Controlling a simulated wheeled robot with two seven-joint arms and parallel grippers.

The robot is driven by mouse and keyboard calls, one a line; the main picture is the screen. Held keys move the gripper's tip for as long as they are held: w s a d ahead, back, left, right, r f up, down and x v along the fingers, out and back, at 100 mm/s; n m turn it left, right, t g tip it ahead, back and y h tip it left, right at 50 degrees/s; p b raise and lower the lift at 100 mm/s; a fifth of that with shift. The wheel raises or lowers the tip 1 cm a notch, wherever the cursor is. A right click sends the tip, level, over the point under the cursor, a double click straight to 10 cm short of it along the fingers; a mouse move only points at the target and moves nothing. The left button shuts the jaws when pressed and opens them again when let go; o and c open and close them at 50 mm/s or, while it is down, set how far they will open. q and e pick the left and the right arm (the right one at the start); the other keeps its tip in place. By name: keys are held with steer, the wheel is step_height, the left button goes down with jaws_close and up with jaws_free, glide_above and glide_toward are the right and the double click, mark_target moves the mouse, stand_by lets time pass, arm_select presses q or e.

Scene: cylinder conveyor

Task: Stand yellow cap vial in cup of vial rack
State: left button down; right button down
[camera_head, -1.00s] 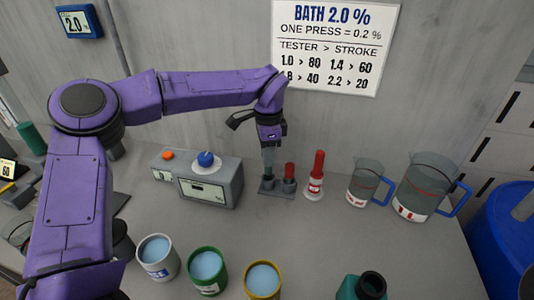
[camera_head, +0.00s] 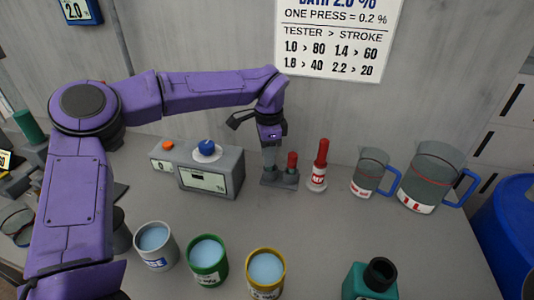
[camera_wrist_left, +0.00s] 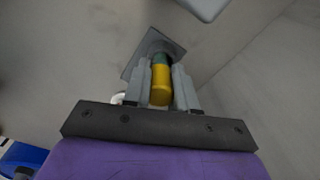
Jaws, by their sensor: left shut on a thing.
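My left gripper (camera_head: 268,168) points down at the left part of the grey vial rack (camera_head: 283,183). In the left wrist view its fingers (camera_wrist_left: 161,85) are shut on the yellow cap vial (camera_wrist_left: 160,84), with the yellow cap toward the camera and the teal body beyond. The vial looks roughly upright, its lower end at the rack (camera_wrist_left: 139,62). The fingers hide the cup, so I cannot tell how deep the vial sits. My right gripper is out of view.
A grey tester box (camera_head: 212,178) with a blue knob stands left of the rack. A red and white bottle (camera_head: 319,168) and two jugs (camera_head: 369,172) stand to its right.

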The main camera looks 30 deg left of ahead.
arm_select(q)
steer(key=shift+s+d+f+b, duration=0.1)
steer(key=shift+f+b, duration=0.25)
steer(key=shift+f, duration=0.1)
steer(key=shift+r, duration=0.15)
stand_by(0.4)
steer(key=shift+f+b, duration=0.65)
steer(key=shift+b, duration=0.25)
steer(key=c, duration=0.8)
jaws_free()
